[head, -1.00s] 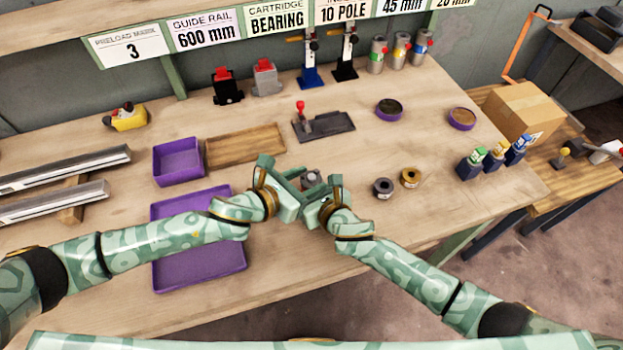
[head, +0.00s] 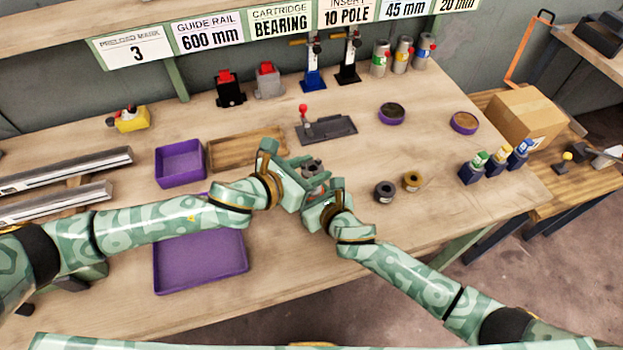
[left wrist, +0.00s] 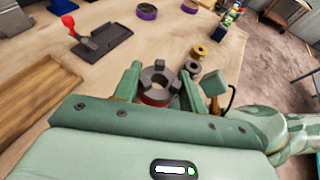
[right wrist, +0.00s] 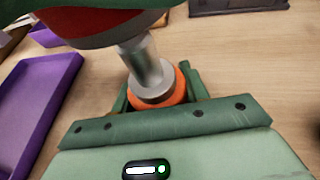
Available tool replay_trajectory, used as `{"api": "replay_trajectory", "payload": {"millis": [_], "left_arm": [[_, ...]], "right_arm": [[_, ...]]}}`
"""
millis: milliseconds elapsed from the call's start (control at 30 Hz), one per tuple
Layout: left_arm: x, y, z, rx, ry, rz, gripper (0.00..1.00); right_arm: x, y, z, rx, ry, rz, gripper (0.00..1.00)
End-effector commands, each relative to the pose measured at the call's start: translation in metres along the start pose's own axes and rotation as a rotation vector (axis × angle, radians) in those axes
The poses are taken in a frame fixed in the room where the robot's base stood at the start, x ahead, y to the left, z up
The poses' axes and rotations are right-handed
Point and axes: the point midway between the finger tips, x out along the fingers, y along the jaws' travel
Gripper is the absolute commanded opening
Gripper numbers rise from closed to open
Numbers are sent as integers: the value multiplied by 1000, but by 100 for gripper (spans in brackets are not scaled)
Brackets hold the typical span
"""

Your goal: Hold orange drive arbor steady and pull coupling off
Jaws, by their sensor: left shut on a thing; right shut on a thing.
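The grey coupling (head: 312,166), a castellated ring with a red lower part, is between my left gripper's fingers (left wrist: 158,88). My left gripper (head: 304,172) is shut on it. The orange drive arbor (right wrist: 160,92) has an orange base and a bright metal shaft rising from it. My right gripper (right wrist: 155,90) is shut on the orange base, just below the coupling. In the right wrist view the shaft reaches up toward the red underside of the coupling (right wrist: 95,28). I cannot tell whether its end is still inside.
Two small rings, dark (head: 385,191) and brass (head: 412,181), lie right of my grippers. A black fixture with a red knob (head: 328,130) stands behind. Purple trays (head: 200,262) and a wooden tray (head: 235,152) are to the left. The front right of the table is clear.

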Motion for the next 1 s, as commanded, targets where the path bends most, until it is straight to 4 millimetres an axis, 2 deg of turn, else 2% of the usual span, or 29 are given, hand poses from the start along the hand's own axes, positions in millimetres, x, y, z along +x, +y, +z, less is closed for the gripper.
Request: {"api": "replay_trajectory", "payload": {"millis": [100,200,300,567,600,667,700,1000], "left_arm": [[-10,0,26,5,-5,-2,11],[-16,-1,40,2,-4,-3,11],[-20,-1,48,1,-2,-2,11],[-21,-1,50,0,0,-2,11],[-21,-1,50,0,0,-3,11],[-21,-1,50,0,0,-3,11],[-21,-1,50,0,0,-3,11],[-21,-1,50,0,-1,-3,11]], "right_arm": [[0,-1,0,0,1,-1,9],[0,-1,0,-1,1,-1,9],[0,-1,0,-1,1,-1,9],[0,-1,0,-1,1,-1,9],[0,-1,0,-1,1,-1,50],[0,-1,0,-1,1,-1,66],[0,-1,0,-1,1,-1,70],[-3,-1,0,-1,0,-1,70]]}}
